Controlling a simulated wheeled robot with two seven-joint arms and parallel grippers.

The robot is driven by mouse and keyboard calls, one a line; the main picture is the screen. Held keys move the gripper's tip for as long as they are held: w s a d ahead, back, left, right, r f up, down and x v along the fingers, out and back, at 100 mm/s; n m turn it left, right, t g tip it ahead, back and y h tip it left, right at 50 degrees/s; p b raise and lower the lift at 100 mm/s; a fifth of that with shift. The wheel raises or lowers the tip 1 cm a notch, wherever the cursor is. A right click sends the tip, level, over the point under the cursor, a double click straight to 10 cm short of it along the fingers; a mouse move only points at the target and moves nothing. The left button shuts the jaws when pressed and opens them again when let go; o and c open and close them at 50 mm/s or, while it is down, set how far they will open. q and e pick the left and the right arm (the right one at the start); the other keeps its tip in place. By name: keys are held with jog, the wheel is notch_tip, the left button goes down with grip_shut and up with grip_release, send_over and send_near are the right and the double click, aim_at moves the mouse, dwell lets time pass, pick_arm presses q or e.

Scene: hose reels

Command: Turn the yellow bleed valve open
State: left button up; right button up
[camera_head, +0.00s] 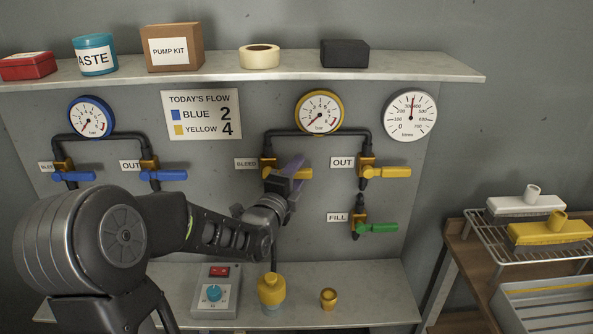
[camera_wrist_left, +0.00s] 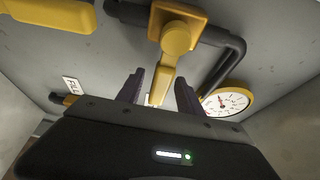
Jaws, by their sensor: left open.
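The yellow bleed valve (camera_head: 268,163) sits on the wall pipe beside the BLEED label (camera_head: 246,163). Its yellow handle (camera_head: 304,173) points right, roughly level, in the head view. My left gripper (camera_head: 292,172) is at this handle and hides part of it. In the left wrist view the valve hub (camera_wrist_left: 176,38) is at the top. The handle (camera_wrist_left: 163,82) runs down from it between the two dark fingers of my left gripper (camera_wrist_left: 160,88). The fingers are open, with a gap visible on each side of the handle. My right gripper is not in view.
The yellow OUT valve handle (camera_head: 390,172) is to the right, with the green FILL handle (camera_head: 378,228) below it. The yellow-rimmed gauge (camera_head: 319,112) is above.

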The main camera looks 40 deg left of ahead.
pick_arm(q)
jog(key=shift+w, duration=0.1)
jog(key=shift+c, duration=0.5)
grip_shut()
dwell(0.9)
